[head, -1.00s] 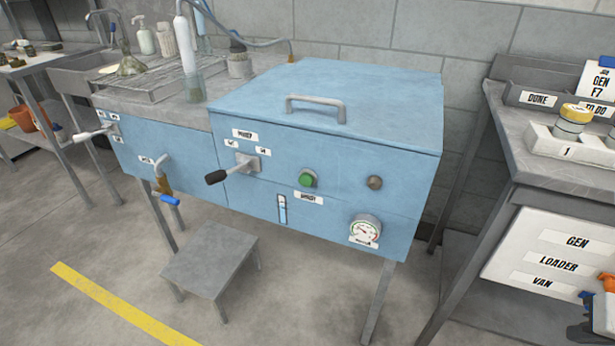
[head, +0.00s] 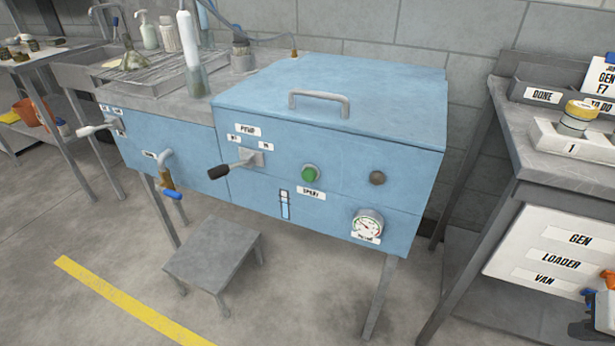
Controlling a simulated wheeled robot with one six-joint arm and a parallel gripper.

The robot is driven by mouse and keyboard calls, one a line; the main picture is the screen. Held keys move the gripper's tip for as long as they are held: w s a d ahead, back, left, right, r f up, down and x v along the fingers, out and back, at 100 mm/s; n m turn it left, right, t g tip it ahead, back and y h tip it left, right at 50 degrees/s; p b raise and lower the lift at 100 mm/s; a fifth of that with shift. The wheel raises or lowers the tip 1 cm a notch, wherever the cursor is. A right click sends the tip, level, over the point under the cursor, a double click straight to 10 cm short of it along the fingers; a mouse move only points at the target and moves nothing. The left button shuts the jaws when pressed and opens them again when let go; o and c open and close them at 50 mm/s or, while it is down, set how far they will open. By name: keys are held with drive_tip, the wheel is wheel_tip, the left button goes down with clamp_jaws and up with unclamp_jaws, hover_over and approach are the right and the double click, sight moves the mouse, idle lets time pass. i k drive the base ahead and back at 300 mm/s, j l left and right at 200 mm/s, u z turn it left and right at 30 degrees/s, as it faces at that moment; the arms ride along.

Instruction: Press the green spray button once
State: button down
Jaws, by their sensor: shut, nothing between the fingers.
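The green spray button (head: 310,174) is a round green cap in a grey collar on the front of the blue cabinet (head: 330,215). A white label reading SPRAY (head: 311,193) sits just below it. Nothing touches or covers the button. My gripper is not in view in the head picture.
A black-handled pump lever (head: 232,166) juts out left of the button. A brown knob (head: 377,178) and a round gauge (head: 367,225) are to its right. A low grey step (head: 213,255) stands on the floor below. A grey bench (head: 540,165) stands at right.

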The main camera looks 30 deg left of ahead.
sight(309, 175)
drive_tip(key=i+l, duration=0.1)
drive_tip(key=l, duration=0.25)
drive_tip(key=i+l, duration=0.1)
drive_tip(key=l, duration=0.65)
drive_tip(key=u, duration=1.9)
drive_tip(key=i+l, duration=0.05)
drive_tip(key=l, duration=0.05)
